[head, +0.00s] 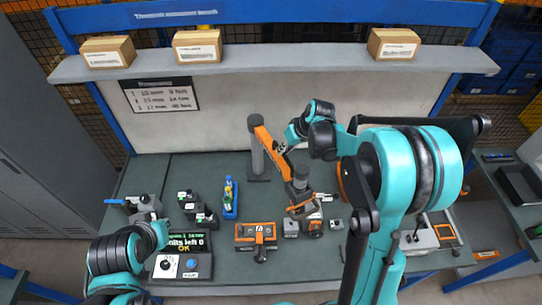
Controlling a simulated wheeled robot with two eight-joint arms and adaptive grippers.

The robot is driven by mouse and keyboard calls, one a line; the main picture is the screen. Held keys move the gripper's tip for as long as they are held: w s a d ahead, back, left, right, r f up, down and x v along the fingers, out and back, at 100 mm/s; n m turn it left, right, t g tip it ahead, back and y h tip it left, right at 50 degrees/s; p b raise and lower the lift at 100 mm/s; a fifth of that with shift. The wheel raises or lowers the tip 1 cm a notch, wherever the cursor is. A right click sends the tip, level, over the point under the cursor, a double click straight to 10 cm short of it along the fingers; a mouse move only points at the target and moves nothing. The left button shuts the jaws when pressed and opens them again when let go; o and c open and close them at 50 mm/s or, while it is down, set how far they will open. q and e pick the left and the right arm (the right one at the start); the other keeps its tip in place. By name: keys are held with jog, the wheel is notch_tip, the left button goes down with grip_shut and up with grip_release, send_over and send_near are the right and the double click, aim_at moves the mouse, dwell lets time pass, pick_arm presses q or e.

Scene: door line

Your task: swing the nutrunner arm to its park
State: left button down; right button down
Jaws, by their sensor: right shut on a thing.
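The nutrunner arm is an orange jointed arm (268,138) on a dark grey post (256,155) at the middle of the bench. Its link slants down and right to a dark joint, with the orange and grey tool end (302,207) hanging over the bench near small grey blocks. My right gripper (283,147) is shut on the nutrunner arm's orange link, partly hidden by my wrist. A park place cannot be made out; my right arm hides much of the bench's right side. My left arm is at the lower left, its fingers not clearly visible.
A display (187,243) reads "bolts left 0 OK" above a button box (182,266). A blue bottle tray (230,206), black blocks (197,213) and an orange fixture (256,236) stand left of the tool. A shelf (285,62) with cartons crosses behind. The bench's back left is clear.

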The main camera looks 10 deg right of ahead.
jog(key=w+d+n+g+y+b, duration=0.1)
jog(key=w+d+n+g+b, duration=0.1)
jog(key=w+d+n, duration=0.5)
jog(key=shift+w+d+n+g+y+b, duration=0.35)
jog(key=shift+w+d, duration=0.4)
jog(key=shift+d, duration=2.4)
jog(key=c, duration=1.5)
grip_release()
jog(key=shift+c, duration=0.2)
jog(key=v, duration=1.2)
